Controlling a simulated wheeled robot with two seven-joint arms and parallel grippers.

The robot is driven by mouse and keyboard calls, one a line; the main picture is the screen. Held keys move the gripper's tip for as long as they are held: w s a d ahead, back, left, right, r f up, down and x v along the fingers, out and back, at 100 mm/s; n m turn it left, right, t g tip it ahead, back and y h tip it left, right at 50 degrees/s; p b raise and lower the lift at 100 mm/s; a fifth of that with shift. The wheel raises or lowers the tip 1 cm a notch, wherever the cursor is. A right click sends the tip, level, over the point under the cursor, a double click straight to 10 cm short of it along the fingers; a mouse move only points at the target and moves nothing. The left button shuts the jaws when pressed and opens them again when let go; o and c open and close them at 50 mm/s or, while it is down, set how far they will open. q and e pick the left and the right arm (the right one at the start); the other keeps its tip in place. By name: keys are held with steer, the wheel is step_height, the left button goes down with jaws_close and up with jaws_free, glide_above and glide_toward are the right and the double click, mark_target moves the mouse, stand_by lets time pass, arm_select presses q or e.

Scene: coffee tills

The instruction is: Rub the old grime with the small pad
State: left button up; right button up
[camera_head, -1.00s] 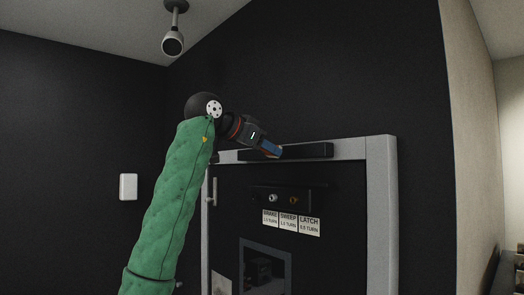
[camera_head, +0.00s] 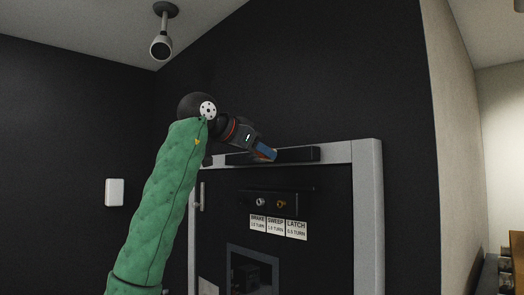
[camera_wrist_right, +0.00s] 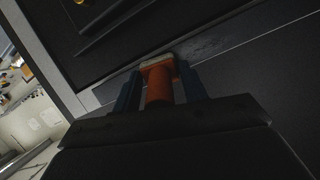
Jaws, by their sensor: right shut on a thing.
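My right gripper (camera_head: 268,151) is at the top of the door frame, in front of the dark bar there. In the right wrist view its two blue fingers (camera_wrist_right: 160,88) are shut on the orange handle of the small pad (camera_wrist_right: 157,66). The pad's pale end is at or very near the dark surface; I cannot tell whether it touches. A faint darker, uneven patch (camera_wrist_right: 203,46) beside the pad may be the old grime. In the head view the gripper hides the pad. My left gripper is not in view.
The dark bar (camera_head: 297,154) runs along the grey door frame (camera_head: 368,215). Below are two knobs (camera_head: 271,203) and labels (camera_head: 279,226) reading BRAKE, SWEEP and LATCH. A white camera (camera_head: 161,46) hangs from the ceiling.

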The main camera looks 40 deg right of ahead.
steer(key=shift+w+a+p, duration=0.2)
steer(key=shift+w+p, duration=0.4)
steer(key=shift+w, duration=1.85)
steer(key=shift+w+a+p, duration=0.15)
steer(key=shift+w+p, duration=0.45)
steer(key=shift+w, duration=1.8)
steer(key=shift+a+f, duration=0.1)
steer(key=shift+a, duration=0.4)
steer(key=shift+s+a+b, duration=0.15)
steer(key=shift+a, duration=1.1)
steer(key=shift+s+a+b, duration=0.1)
steer(key=shift+a+b, duration=0.05)
steer(key=shift+a, duration=1.1)
steer(key=a, duration=0.3)
steer(key=shift+s, duration=0.1)
